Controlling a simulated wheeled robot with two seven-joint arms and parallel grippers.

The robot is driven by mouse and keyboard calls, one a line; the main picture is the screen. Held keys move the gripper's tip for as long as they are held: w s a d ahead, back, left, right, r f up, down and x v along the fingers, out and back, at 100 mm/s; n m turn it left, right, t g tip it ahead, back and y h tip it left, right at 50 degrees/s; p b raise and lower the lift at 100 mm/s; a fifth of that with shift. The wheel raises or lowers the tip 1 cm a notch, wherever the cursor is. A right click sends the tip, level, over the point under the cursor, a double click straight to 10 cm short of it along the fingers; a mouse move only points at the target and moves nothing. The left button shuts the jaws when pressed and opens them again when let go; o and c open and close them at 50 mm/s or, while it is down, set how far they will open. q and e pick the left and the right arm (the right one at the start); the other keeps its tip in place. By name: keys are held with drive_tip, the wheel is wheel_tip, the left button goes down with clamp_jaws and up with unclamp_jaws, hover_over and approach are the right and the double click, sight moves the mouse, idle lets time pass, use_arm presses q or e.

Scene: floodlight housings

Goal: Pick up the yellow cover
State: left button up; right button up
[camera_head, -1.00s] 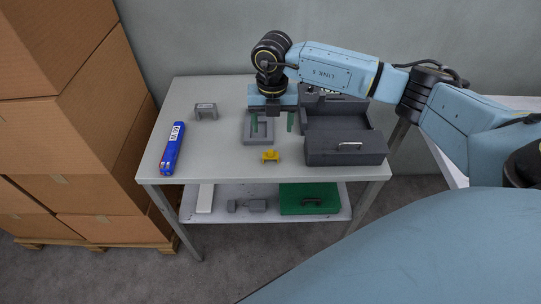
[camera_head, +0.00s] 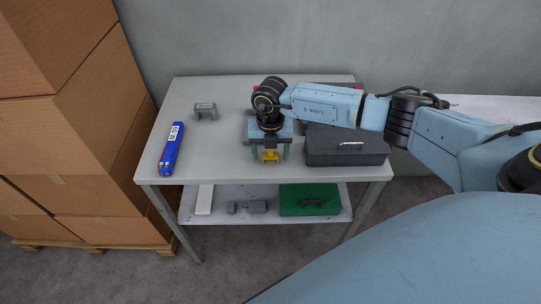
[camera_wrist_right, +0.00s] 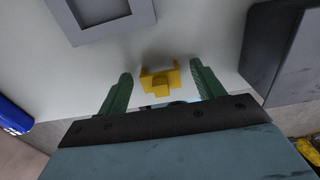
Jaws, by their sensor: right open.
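The yellow cover (camera_head: 270,156) is a small bracket-like piece on the table top near its front edge. My right gripper (camera_head: 270,152) is open, pointing down, with one finger on each side of the cover. In the right wrist view its fingers (camera_wrist_right: 160,76) stand apart with a gap to the cover on both sides. Whether the fingertips are level with the cover is hard to tell. My left gripper is not in view.
A dark grey toolbox (camera_head: 345,158) stands close to the right of the gripper. A grey housing (camera_wrist_right: 105,14) lies behind the cover. A blue packet (camera_head: 170,148) and a grey bracket (camera_head: 205,110) lie to the left. The lower shelf (camera_head: 262,216) holds several things.

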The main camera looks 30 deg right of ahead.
drive_tip(key=c, duration=0.9)
drive_tip(key=shift+r, duration=0.15)
wheel_tip(320, 180, up, 9)
drive_tip(key=shift+r+p, duration=0.2)
drive_tip(key=shift+p, duration=0.35)
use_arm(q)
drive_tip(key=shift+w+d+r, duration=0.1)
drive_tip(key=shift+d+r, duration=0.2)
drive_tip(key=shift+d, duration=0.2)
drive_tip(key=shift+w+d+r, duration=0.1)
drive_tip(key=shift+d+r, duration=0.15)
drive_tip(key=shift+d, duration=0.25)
use_arm(e)
drive_tip(key=shift+r, duration=0.2)
